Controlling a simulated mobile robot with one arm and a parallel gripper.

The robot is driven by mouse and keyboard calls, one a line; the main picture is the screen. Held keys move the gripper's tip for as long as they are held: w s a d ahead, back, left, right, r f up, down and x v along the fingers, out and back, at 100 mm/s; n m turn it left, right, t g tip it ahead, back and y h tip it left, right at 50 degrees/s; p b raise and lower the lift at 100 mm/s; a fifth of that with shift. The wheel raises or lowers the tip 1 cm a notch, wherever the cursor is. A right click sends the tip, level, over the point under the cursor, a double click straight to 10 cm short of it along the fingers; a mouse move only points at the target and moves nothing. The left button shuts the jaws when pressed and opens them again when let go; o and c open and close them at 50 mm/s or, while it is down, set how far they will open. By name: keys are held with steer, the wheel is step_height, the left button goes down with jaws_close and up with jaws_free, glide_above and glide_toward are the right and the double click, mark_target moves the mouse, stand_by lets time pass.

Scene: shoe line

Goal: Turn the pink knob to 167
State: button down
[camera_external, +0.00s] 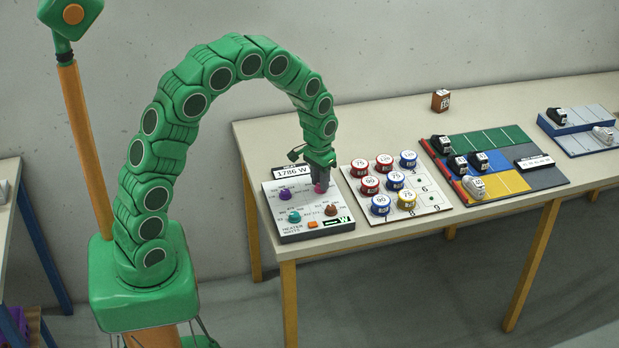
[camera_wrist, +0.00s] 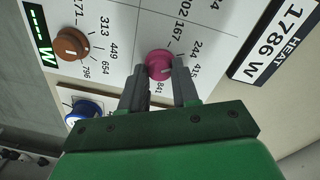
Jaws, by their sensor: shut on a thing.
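The pink knob (camera_wrist: 158,64) is on the upper right of the heater panel (camera_external: 285,236). It also shows in the external view (camera_external: 319,188), partly hidden by my gripper. My gripper (camera_wrist: 158,72) is shut on the pink knob, with one grey finger on each side. The heat display (camera_external: 292,171) reads 1786 W.
The panel also has a purple knob (camera_external: 285,194), a teal knob (camera_external: 294,216) and a brown knob (camera_wrist: 72,45). A white board with several round tins (camera_external: 370,185) stands close on the right. Farther right is a coloured board (camera_external: 490,140) with small shoes.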

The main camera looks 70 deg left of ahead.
steer(key=n, duration=0.4)
steer(key=shift+s+n, duration=0.1)
steer(key=shift+n, duration=2.5)
steer(key=shift+d, duration=0.1)
steer(key=c, duration=0.8)
jaws_free()
steer(key=shift+r, duration=0.1)
step_height(320, 180, up, 7)
steer(key=shift+s+r, duration=0.1)
steer(key=shift+r, duration=0.2)
